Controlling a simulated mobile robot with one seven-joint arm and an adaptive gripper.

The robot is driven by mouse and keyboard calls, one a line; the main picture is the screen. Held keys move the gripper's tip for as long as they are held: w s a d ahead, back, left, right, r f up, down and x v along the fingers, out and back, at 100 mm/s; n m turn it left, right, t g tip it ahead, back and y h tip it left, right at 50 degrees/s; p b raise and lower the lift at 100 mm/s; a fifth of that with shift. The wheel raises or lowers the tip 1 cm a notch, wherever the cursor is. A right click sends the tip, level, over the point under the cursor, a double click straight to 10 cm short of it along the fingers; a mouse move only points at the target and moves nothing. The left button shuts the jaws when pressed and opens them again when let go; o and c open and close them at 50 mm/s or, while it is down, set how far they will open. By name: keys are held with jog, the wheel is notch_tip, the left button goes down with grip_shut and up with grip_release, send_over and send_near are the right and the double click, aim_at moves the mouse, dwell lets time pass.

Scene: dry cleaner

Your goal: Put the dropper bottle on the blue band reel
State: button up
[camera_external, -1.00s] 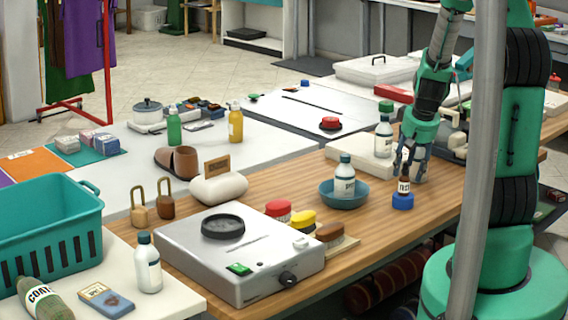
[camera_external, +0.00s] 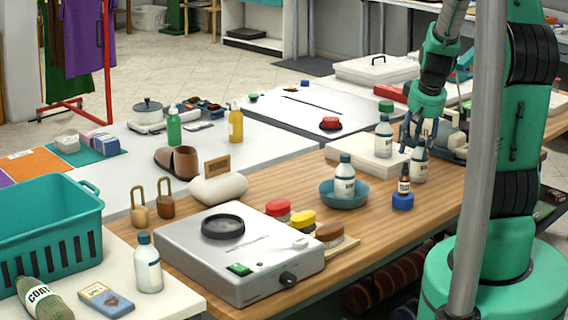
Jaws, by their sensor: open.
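The dropper bottle (camera_external: 404,183), small and dark brown with a pale label and dark top, stands upright on the blue band reel (camera_external: 402,202). The reel lies flat on the wooden counter, right of the blue bowl. My gripper (camera_external: 418,138) is open and empty, fingers pointing down. In the picture it is above and slightly right of the dropper bottle, apart from it. Its fingertips overlap the top of a white bottle (camera_external: 419,168) behind; I cannot tell whether they touch.
A white bottle (camera_external: 344,175) stands in the blue bowl (camera_external: 343,199) to the left. Another white bottle with a green cap (camera_external: 384,135) is near a pale flat case (camera_external: 355,160). The counter in front of the reel (camera_external: 400,230) is clear.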

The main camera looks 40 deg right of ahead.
jog(key=s+a+r+n+t+y, duration=0.1)
jog(key=s+a+r+n, duration=0.15)
jog(key=a+r, duration=1.55)
jog(key=s+a+r+n, duration=0.1)
jog(key=s+a+r, duration=0.3)
jog(key=s+a, duration=0.3)
jog(key=s+a+r+n+y, duration=0.1)
jog(key=s+a+r+n, duration=0.1)
jog(key=s+a+r, duration=0.2)
jog(key=s+a, duration=0.3)
jog(key=a, duration=0.1)
jog(key=shift+s+r+t, duration=0.15)
jog(key=shift+r+t, duration=0.2)
jog(key=shift+t, duration=0.05)
